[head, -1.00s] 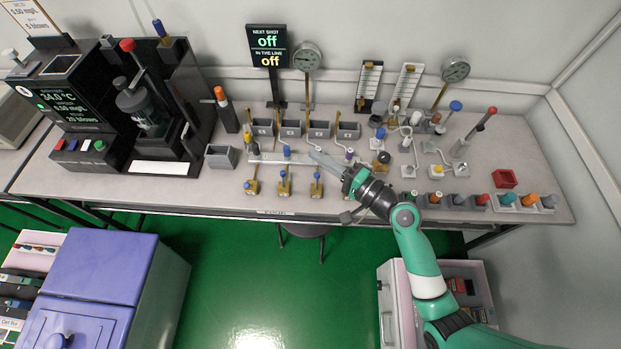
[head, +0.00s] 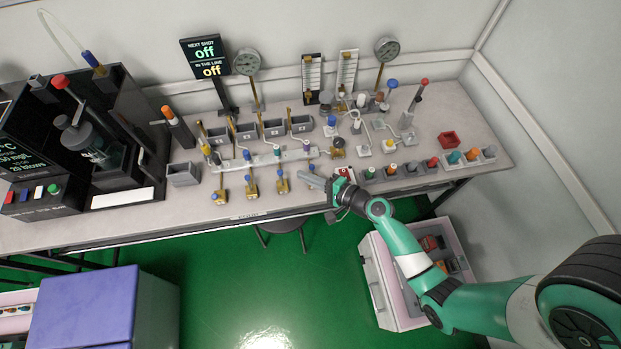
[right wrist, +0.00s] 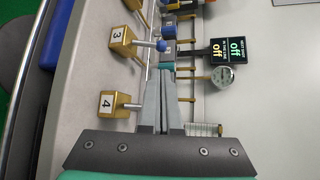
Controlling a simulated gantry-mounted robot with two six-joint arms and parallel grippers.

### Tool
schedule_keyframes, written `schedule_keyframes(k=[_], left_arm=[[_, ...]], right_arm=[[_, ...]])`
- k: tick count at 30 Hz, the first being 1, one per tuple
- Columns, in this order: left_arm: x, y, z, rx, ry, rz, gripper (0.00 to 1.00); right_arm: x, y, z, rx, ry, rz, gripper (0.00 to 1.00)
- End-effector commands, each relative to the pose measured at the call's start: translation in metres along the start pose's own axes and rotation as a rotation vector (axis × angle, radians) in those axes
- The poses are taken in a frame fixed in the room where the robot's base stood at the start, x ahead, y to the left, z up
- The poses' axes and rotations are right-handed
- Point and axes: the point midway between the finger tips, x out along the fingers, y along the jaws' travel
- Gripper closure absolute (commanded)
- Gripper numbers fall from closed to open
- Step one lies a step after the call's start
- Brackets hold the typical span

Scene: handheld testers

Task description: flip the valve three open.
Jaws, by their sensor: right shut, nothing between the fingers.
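Valve three (head: 283,187) is a small brass block with a blue-tipped lever, in the front row of valves on the bench. In the right wrist view, the block marked 3 (right wrist: 121,41) has its lever sticking out sideways to a blue tip (right wrist: 161,45). My right gripper (head: 305,178) is shut and empty, just right of valve three. In the right wrist view its fingertips (right wrist: 163,78) are a little short of the blue tip and look apart from it. The block marked 4 (right wrist: 107,103) is beside the fingers, its lever end hidden behind them. My left gripper is not in view.
More brass valves (head: 252,191) stand left of valve three. A pale manifold bar (head: 235,163) runs behind them, with grey bins (head: 274,129) further back. A display reading "off" (head: 205,60) stands at the back. The bench front edge is close.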

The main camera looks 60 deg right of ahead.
Motion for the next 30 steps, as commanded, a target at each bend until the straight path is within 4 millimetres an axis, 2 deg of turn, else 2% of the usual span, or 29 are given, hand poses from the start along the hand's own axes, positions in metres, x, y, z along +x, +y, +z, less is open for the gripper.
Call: schedule_keyframes(k=[3, 10, 24, 30], left_arm=[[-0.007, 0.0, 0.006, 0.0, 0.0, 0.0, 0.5], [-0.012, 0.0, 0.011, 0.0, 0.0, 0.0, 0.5], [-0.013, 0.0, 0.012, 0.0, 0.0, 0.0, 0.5], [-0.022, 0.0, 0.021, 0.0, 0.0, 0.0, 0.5]], right_arm=[[0.025, 0.002, 0.0, -0.002, -0.003, -0.001, 1.0], [0.055, 0.001, 0.0, -0.001, -0.002, -0.001, 1.0], [0.06, 0.001, 0.001, -0.003, -0.002, -0.002, 1.0], [0.066, 0.004, 0.012, -0.031, -0.023, -0.022, 1.0]])
